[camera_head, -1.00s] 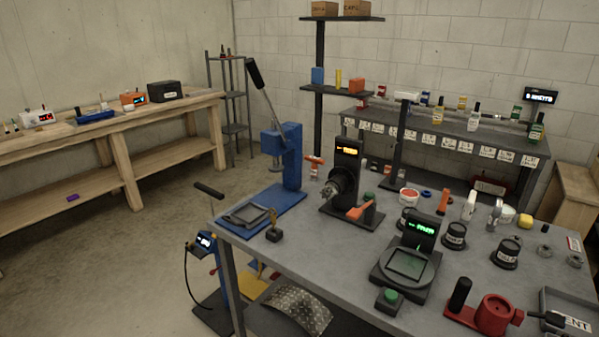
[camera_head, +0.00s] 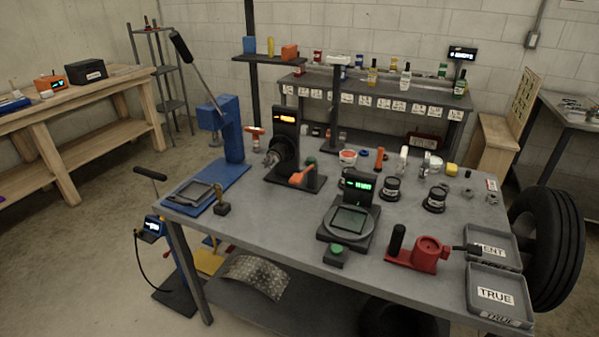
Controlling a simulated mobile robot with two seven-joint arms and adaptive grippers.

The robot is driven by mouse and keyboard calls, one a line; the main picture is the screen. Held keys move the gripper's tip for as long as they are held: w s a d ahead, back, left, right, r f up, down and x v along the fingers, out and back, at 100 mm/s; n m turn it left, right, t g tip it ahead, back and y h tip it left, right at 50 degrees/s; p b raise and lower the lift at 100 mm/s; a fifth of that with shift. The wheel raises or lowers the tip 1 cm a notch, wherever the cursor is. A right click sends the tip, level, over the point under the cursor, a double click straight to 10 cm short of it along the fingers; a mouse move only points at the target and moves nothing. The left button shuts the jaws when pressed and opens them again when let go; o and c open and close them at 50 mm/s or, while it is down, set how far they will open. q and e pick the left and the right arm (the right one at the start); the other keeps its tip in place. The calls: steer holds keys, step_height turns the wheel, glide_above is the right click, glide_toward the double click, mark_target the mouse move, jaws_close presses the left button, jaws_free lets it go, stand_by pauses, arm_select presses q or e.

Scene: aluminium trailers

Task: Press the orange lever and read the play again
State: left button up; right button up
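The orange lever (camera_head: 301,176) sits low at the front of a black tester (camera_head: 286,140) on the grey workbench, beside a post with a dark green top. The tester has a lit orange display (camera_head: 290,118) near its top; its digits are too small to read. A dark round hub or chuck (camera_head: 277,157) sticks out on the tester's left side. Neither of my grippers is in view, and nothing of mine touches the lever.
A blue arbor press (camera_head: 225,135) stands left of the tester. A scale with a green display (camera_head: 350,215) and a red fixture (camera_head: 425,252) stand in front and to the right. Trays (camera_head: 497,318) sit at the bench's right end, near a tyre (camera_head: 548,245). Floor at the left is open.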

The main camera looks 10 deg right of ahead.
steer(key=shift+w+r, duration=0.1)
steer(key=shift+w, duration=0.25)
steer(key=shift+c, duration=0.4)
